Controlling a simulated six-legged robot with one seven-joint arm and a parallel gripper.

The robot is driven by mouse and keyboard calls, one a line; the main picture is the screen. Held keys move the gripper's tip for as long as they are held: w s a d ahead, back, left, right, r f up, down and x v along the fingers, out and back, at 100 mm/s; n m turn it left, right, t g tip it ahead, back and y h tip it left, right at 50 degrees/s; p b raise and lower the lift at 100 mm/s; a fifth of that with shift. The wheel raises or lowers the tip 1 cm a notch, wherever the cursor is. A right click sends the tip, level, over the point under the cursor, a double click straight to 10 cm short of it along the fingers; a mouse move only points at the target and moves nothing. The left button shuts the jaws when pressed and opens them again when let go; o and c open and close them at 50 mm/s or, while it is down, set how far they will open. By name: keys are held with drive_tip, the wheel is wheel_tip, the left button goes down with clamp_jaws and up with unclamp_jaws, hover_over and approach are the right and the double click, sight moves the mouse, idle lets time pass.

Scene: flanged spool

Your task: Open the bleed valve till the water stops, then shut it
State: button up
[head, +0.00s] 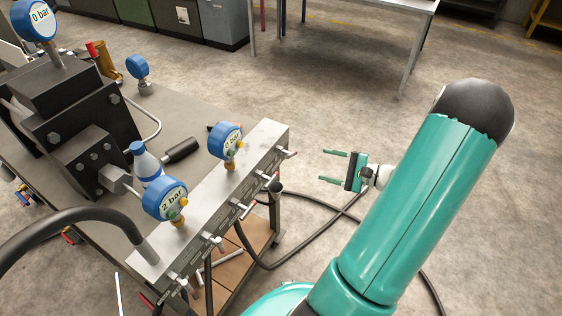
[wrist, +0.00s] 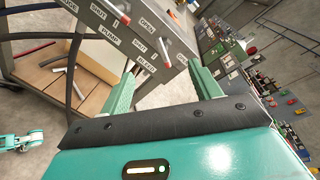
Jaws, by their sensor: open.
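My gripper (head: 322,165) is open and empty. It points left at the far end of the grey valve block (head: 200,217), with a gap between them. In the wrist view both green fingers of my gripper (wrist: 163,72) reach toward the BLEED label (wrist: 147,62). SHUT and OPEN labels stand by it. A valve lever with a red tip (wrist: 167,65) shows near this label, between the fingers. In the head view the end valve (head: 287,153) juts from the block's front. I cannot tell its setting, and no water can be made out.
A gauge (head: 166,199) on the block reads 2 bar; a tall gauge (head: 40,17) at the upper left reads 0 bar. A bottle (head: 147,163) stands on the bench behind the block. Black hoses (head: 335,212) run below the block. The floor right of my gripper is clear.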

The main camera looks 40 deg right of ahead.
sight(289, 155)
drive_tip(key=w+a+f+m, duration=0.1)
drive_tip(key=w+m, duration=0.2)
drive_tip(key=w, duration=0.1)
drive_tip(key=w+a+f+m+t, duration=0.1)
drive_tip(key=w+a+m, duration=0.1)
drive_tip(key=w+m, duration=0.2)
drive_tip(key=w+a+f+m+t, duration=0.1)
drive_tip(key=w+m, duration=0.2)
drive_tip(key=w, duration=0.2)
drive_tip(key=shift+w+a+m, duration=0.25)
drive_tip(key=shift+a+m, duration=0.05)
